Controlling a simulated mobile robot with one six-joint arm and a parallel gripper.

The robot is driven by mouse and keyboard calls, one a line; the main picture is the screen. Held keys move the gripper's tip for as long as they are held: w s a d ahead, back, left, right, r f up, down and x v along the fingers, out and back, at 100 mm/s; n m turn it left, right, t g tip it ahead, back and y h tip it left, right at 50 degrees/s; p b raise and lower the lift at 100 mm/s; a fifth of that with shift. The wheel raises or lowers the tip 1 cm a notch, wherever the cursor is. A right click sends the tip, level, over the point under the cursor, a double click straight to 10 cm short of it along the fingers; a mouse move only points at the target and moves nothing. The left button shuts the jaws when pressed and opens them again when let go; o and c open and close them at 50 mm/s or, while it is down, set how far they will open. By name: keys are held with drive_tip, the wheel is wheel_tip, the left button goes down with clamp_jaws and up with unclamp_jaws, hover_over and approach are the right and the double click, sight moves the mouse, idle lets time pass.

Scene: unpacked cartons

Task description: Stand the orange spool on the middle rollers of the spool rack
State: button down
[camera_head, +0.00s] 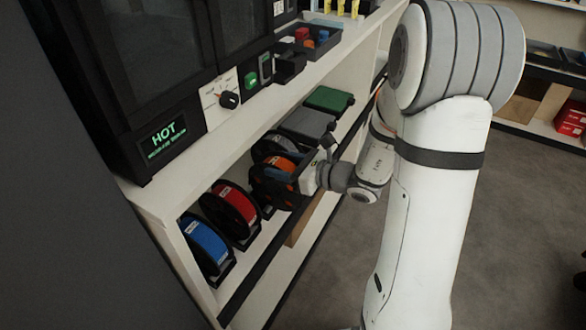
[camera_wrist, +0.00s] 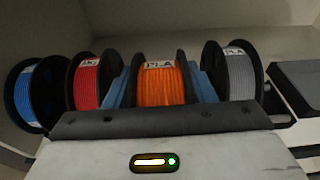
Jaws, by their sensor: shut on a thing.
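The orange spool (camera_head: 275,178), with black flanges and a white PLA label, is upright between the red spool (camera_head: 233,207) and the grey spool (camera_head: 277,144) on the shelf. My gripper (camera_head: 290,182) is shut on it from the front. In the wrist view, blue finger pads press both sides of the orange spool (camera_wrist: 160,85). The blue spool (camera_head: 206,241) stands at the near end of the row. Black rack parts (camera_head: 246,243) show below the spools. The middle rollers are hidden, so I cannot tell whether the orange spool touches them.
A grey box (camera_head: 307,123) and a green box (camera_head: 329,99) sit farther along the same shelf. The shelf above carries a black machine (camera_head: 150,130) with a HOT display and a dark tray (camera_head: 308,45) of small parts. Open floor (camera_head: 480,240) lies to the right.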

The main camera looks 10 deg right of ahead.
drive_tip(key=f+b+x, duration=0.1)
drive_tip(key=b+x, duration=0.2)
drive_tip(key=x, duration=0.5)
drive_tip(key=shift+f, duration=0.3)
drive_tip(key=shift+w+a, duration=0.1)
drive_tip(key=shift+a, duration=0.05)
drive_tip(key=c, duration=0.6)
unclamp_jaws()
drive_tip(key=shift+o, duration=0.2)
drive_tip(key=p+v, duration=0.1)
drive_tip(key=v, duration=0.6)
drive_tip(key=shift+s+d+p, duration=0.2)
drive_tip(key=shift+d+p, duration=0.1)
drive_tip(key=shift+p, duration=0.1)
drive_tip(key=shift+s+d, duration=0.1)
